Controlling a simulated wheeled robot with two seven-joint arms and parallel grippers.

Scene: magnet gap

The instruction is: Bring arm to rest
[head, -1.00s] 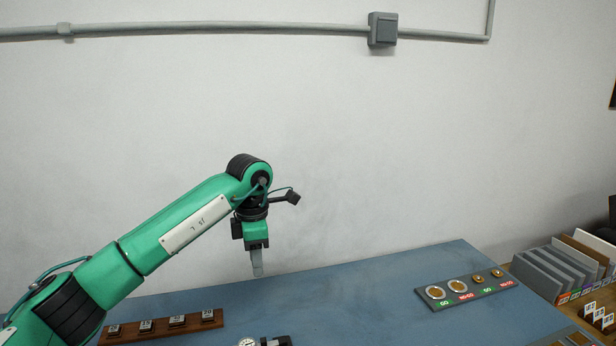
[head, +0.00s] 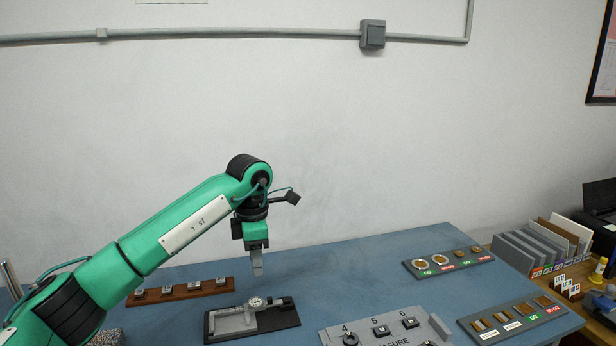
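My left arm (head: 180,230) comes in from the left, bent at the wrist, with its gripper (head: 257,268) pointing down over the blue table (head: 350,265). I see the fingers side-on as one grey strip, so I cannot tell whether they are open or shut. Nothing shows hanging from the fingertips. My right gripper is not in view.
A wooden strip with several small blocks (head: 180,290) lies left. A grey numbered panel (head: 385,332) is at the front. Two trays of parts, one farther back (head: 448,264) and one nearer (head: 512,319), lie right. The table's middle is bare.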

